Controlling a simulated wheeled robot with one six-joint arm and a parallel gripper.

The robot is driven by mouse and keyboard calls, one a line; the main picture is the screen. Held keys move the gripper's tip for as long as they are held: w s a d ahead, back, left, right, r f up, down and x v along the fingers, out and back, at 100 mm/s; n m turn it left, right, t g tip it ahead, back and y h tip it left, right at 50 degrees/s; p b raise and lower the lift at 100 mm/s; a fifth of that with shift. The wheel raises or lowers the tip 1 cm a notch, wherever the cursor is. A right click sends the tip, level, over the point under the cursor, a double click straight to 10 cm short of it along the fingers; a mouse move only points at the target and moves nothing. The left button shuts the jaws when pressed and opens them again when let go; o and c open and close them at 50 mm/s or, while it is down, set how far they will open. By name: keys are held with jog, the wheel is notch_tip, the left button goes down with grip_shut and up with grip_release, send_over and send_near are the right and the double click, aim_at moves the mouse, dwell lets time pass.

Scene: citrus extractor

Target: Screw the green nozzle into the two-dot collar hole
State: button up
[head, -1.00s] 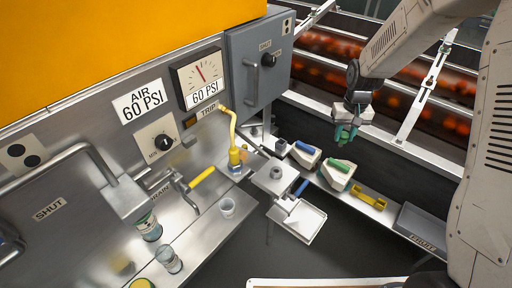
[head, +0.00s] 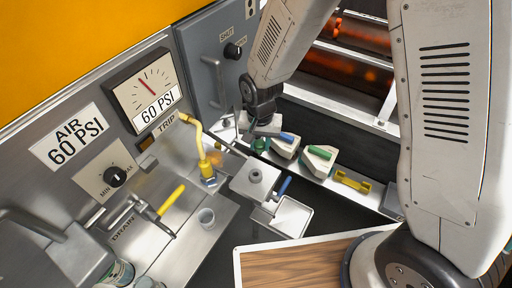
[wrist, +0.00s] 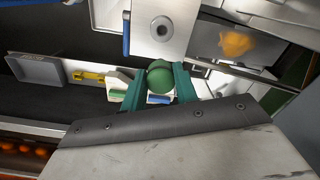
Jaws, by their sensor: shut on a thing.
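My gripper (head: 260,142) hangs over the back of the bench, left of the white blocks, in the head view. In the wrist view its teal fingers (wrist: 160,88) are shut on a rounded green piece, which appears to be the green nozzle (wrist: 160,76). The nozzle is held in the air, seen nearly end-on; its far end is hidden. A grey round collar with a dark hole (head: 255,176) sits on a metal block in front of the gripper. It also shows in the wrist view (wrist: 161,28), apart from the nozzle. I cannot make out dots on it.
White blocks with a blue bar (head: 290,138) and a green bar (head: 320,152) stand right of the gripper, beside a yellow piece (head: 352,181). A bent yellow pipe (head: 199,138) rises left of the collar.

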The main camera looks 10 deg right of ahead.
jog(key=shift+s+a+f, duration=0.25)
jog(key=shift+s+a, duration=0.5)
jog(key=shift+s, duration=0.25)
jog(key=shift+s, duration=0.15)
jog(key=shift+f, duration=2.9)
jog(key=shift+f, duration=1.45)
jog(key=o, duration=1)
jog(key=shift+o, duration=0.2)
